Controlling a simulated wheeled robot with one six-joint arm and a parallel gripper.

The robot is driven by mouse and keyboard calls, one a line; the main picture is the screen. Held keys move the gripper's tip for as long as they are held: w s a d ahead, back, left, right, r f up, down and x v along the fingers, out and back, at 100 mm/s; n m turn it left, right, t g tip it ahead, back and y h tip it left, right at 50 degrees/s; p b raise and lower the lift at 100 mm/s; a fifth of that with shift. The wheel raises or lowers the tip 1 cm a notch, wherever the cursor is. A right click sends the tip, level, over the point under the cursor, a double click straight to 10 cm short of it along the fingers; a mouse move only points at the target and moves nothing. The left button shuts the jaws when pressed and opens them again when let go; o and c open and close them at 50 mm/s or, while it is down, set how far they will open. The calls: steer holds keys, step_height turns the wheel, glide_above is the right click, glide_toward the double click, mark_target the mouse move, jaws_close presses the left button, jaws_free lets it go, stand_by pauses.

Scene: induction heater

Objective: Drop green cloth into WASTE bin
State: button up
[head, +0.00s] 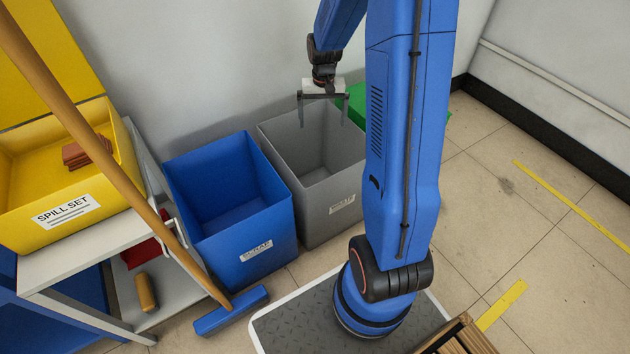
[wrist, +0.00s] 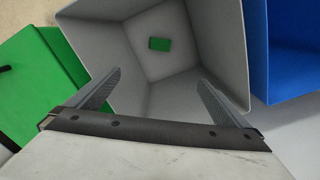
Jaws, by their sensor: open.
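The green cloth (wrist: 160,44) lies on the floor of the grey bin in the wrist view, apart from my gripper. The grey WASTE bin (head: 280,148) stands between the blue bin and my arm; its label is too small to read surely. It also shows in the wrist view (wrist: 105,50). My gripper (head: 323,122) hangs above the grey bin's opening with its jaws apart and empty. Its two fingers show in the wrist view (wrist: 155,88), pointing down into the bin. In the head view the cloth is hidden by the bin's walls.
A blue SCRAP bin (head: 262,237) stands left of the grey one. A green container (head: 357,103) is partly behind my arm. A yellow SPILL SET box (head: 20,226) sits on a grey cart (head: 50,262) at left. A broom (head: 115,171) leans across it.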

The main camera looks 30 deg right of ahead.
step_height(320, 180, up, 12)
steer(key=shift+f, duration=0.2)
stand_by(0.4)
